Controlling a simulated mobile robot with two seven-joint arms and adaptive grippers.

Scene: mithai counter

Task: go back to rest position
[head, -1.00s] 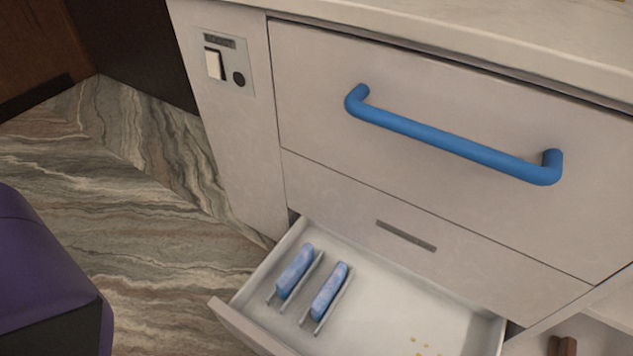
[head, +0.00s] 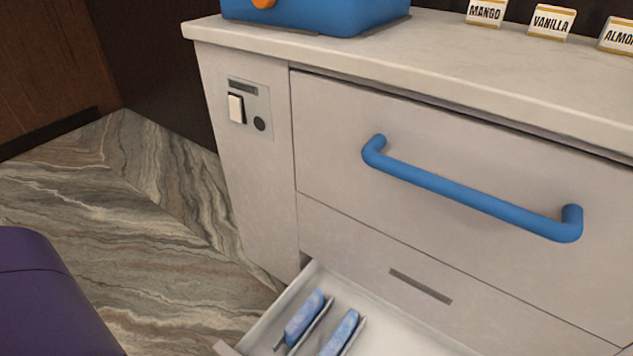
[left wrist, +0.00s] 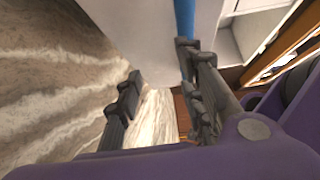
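My left gripper (left wrist: 158,85) shows in the left wrist view with its two dark fingers spread apart. Nothing is between them; striped floor shows through the gap. A blue bar (left wrist: 184,18) passes by the tip of the right-hand finger; I cannot tell whether they touch. In the head view neither gripper shows; only a purple part of my own body is at the lower left. My right gripper is in no frame.
The cabinet (head: 245,170) has a large front with a blue handle (head: 470,196). Below it, a drawer (head: 400,318) stands open with two blue bars on stands (head: 305,318). On the counter (head: 440,50) are a blue box (head: 330,15) and flavour labels (head: 551,22).

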